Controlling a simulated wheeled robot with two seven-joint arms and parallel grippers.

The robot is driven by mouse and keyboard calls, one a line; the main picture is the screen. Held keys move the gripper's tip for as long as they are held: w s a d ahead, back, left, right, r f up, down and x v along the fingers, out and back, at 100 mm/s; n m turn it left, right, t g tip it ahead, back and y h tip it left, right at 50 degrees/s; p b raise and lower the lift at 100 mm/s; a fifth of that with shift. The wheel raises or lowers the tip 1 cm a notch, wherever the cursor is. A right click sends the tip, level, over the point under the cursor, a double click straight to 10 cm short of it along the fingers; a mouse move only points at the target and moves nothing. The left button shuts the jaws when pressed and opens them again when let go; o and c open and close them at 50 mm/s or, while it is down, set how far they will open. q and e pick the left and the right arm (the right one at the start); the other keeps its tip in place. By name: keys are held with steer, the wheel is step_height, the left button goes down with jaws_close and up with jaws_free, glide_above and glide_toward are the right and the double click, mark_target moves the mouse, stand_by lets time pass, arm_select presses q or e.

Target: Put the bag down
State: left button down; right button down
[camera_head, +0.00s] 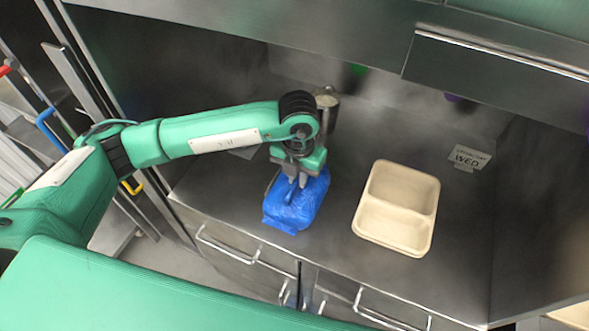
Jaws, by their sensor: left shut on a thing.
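A blue bag (290,208) is on or just above the steel counter, near the middle of the head view; I cannot tell if it touches the counter. My left gripper (298,181) comes down on it from above and is shut on its top. The gripper hides part of the bag's upper side. My right gripper is not in view.
A beige tray with two compartments (431,224) stands on the counter to the right of the bag. A metal cup (328,107) stands behind the arm. Drawers with handles (245,253) line the counter's front.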

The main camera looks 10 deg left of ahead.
arm_select(q)
steer(key=shift+w+a+f, duration=0.1)
steer(key=shift+w+a, duration=0.05)
steer(key=shift+w, duration=0.15)
steer(key=shift+s, duration=0.35)
steer(key=shift+s+d, duration=0.1)
steer(key=shift+d, duration=0.15)
steer(key=c, duration=1.8)
jaws_free()
steer(key=o, duration=0.4)
steer(key=shift+a, duration=0.1)
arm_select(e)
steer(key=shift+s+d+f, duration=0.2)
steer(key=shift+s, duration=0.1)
